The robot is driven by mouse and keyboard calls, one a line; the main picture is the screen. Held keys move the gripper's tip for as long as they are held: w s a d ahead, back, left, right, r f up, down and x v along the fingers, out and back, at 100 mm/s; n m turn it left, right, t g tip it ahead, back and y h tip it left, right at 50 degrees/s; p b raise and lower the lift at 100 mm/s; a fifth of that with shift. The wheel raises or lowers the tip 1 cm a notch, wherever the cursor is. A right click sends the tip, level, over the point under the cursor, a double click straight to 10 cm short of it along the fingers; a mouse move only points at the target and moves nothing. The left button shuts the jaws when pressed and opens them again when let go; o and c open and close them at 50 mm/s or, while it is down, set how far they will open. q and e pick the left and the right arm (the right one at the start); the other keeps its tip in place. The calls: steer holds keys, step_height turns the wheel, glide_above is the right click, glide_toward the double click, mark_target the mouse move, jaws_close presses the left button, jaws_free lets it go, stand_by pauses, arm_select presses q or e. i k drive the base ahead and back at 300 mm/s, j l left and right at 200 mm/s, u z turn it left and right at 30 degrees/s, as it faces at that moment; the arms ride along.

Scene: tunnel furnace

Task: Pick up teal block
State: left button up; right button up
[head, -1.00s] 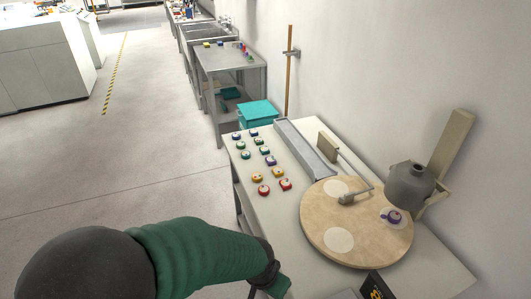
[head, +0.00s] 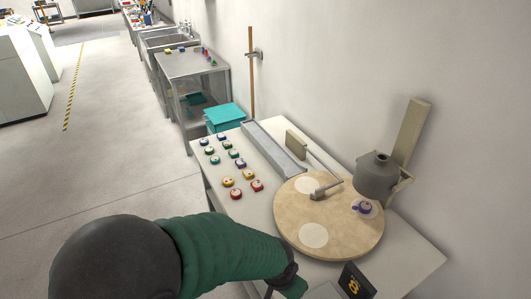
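Several small blocks with pale tops stand in two rows on the white table. One looks teal (head: 215,160), in the left row, but its neighbours are blue and green and too small to tell apart surely. My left arm, in a green sleeve, crosses the bottom of the head view. Its gripper (head: 290,287) is at the bottom edge, partly cut off, well in front of the blocks and apart from them. Whether its fingers are open cannot be seen. My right gripper is not in view.
A round board (head: 345,240) with a lever covers the table's right part. A grey jug (head: 377,177) stands by the wall. A grey channel (head: 275,148) lies behind the blocks. A teal box (head: 224,117) stands beyond the table. Open floor lies left.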

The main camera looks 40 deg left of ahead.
mark_target(233, 154)
steer(key=i+j+z, duration=0.1)
steer(key=j+z, duration=0.4)
steer(key=j, duration=0.3)
steer(key=j+z, duration=0.45)
steer(key=j, duration=0.8)
steer(key=k+j+z, duration=0.1)
steer(key=j, duration=0.4)
steer(key=k+j, duration=0.1)
steer(key=j, duration=0.35)
steer(key=k+j, duration=0.1)
steer(key=j, duration=0.4)
steer(key=k+j+z, duration=0.1)
steer(key=j, duration=0.4)
steer(key=k+j, duration=0.1)
steer(key=j, duration=0.4)
steer(key=k+j, duration=0.1)
steer(key=j, duration=0.35)
steer(key=i+z, duration=0.05)
